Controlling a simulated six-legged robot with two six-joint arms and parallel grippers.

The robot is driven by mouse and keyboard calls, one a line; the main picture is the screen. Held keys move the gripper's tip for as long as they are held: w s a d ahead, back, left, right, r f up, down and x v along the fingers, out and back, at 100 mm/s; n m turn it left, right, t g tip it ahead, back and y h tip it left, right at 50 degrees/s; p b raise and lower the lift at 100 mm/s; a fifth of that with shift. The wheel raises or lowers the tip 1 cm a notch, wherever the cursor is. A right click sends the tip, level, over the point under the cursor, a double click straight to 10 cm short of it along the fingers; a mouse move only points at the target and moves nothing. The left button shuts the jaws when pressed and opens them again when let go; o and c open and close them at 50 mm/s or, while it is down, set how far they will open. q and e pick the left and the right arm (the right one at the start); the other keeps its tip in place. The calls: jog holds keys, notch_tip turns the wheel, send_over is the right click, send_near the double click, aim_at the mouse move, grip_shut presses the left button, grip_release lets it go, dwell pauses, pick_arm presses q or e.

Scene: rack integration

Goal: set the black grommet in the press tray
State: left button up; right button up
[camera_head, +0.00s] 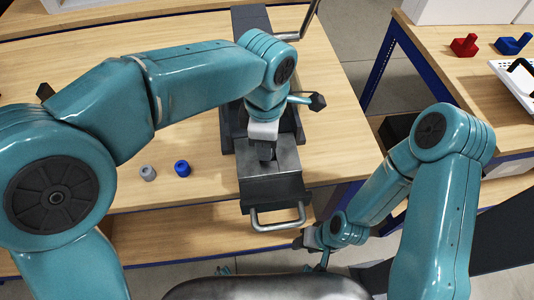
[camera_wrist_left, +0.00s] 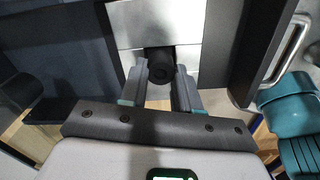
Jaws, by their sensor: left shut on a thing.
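The press tray (camera_head: 272,190) is pulled out at the front of the dark press (camera_head: 252,20), with a bare metal top and a handle at its near end. My left gripper (camera_head: 266,154) points down over the tray's metal top. In the left wrist view its two fingers (camera_wrist_left: 160,88) are shut on the black grommet (camera_wrist_left: 161,66), with the metal plate of the tray (camera_wrist_left: 190,12) behind it. I cannot tell whether the grommet touches the tray. My right gripper (camera_head: 308,240) hangs low, right of the tray handle; its fingers are too small to read.
A grey grommet (camera_head: 148,173) and a blue grommet (camera_head: 182,168) stand on the wooden table (camera_head: 205,200), left of the tray. The press lever (camera_head: 308,20) rises at the back. A second table (camera_head: 450,75) at the right holds red and blue parts. The table's left side is mostly clear.

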pick_arm(q)
jog(key=shift+f, duration=0.4)
dwell(0.3)
